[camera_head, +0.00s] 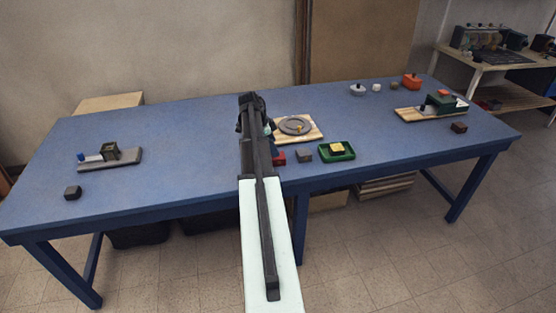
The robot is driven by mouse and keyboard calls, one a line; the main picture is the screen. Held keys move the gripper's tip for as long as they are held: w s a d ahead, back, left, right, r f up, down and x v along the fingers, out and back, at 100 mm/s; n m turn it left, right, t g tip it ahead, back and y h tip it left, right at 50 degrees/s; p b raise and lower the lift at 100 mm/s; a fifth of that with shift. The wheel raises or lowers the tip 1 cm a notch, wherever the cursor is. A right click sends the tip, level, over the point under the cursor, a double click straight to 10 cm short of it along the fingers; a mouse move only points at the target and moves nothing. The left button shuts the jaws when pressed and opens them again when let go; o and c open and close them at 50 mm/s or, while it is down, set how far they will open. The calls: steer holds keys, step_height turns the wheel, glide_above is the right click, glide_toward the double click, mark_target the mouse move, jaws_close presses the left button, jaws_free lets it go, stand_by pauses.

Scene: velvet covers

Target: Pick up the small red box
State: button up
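A small red box (280,159) lies on the blue table (200,140) near its front edge, just right of my arm. The arm covers its left part. My arm reaches up the middle of the picture over the table. My gripper (268,128) is at its far end, mostly hidden behind the arm, above and slightly left of the red box. I cannot see its fingers clearly, nor whether they touch anything.
Right of the red box are a grey block (304,155) and a green tray (350,152) with a yellow piece. Behind is a wooden board (315,134) with a grey ring. A dark block (72,193) sits front left. The table between is clear.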

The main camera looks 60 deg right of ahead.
mark_target(278, 159)
steer(key=shift+x, duration=3.4)
steer(key=shift+w, duration=0.1)
steer(key=c, duration=1.1)
steer(key=shift+o, duration=0.2)
